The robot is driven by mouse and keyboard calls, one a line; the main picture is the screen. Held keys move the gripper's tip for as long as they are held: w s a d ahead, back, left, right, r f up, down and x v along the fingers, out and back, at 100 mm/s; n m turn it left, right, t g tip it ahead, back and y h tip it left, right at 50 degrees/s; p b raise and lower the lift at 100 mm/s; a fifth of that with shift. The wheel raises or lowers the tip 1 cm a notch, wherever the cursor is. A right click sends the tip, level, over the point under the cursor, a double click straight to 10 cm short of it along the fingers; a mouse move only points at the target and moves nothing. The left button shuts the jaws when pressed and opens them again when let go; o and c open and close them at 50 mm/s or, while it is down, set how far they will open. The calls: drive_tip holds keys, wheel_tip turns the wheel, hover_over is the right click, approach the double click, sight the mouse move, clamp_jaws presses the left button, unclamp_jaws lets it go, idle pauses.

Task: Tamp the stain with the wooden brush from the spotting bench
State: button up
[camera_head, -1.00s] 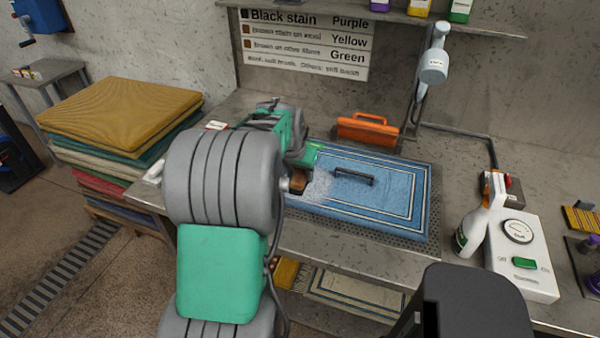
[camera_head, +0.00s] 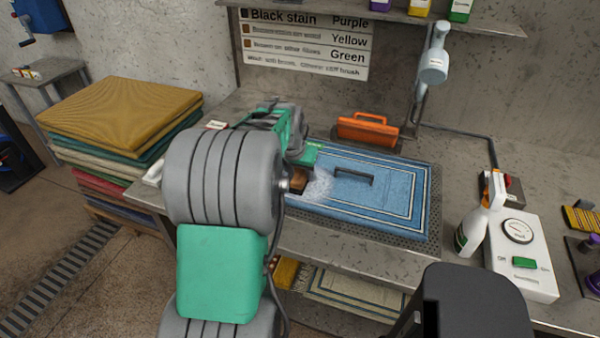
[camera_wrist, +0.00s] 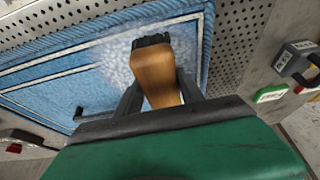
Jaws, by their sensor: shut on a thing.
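My gripper (camera_wrist: 155,100) is shut on the wooden brush (camera_wrist: 156,72), which has a tan wooden body and dark bristles at its far end. In the head view the brush (camera_head: 299,181) shows as a small brown block at the left part of the blue rug (camera_head: 385,197), partly hidden by my arm. A whitish foamy patch (camera_head: 319,185) lies on the rug beside the brush; it also shows in the wrist view (camera_wrist: 116,62). The brush is over or on the rug's edge area; I cannot tell whether the bristles touch it. No dark stain shows apart from the foam.
A black handle (camera_head: 353,176) stands on the rug. An orange tool (camera_head: 367,131) sits behind it. A white spray bottle (camera_head: 478,215) and a white box with a dial (camera_head: 525,262) stand to the right. Stacked rugs (camera_head: 120,112) are at left. A wall sign (camera_head: 305,44) lists stain colours.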

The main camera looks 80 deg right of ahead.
drive_tip(key=shift+a+f+b, duration=0.1)
drive_tip(key=shift+f+b, duration=0.5)
drive_tip(key=shift+f, duration=0.05)
idle(1.3)
drive_tip(key=shift+r+p, duration=2.15)
drive_tip(key=shift+r, duration=1.6)
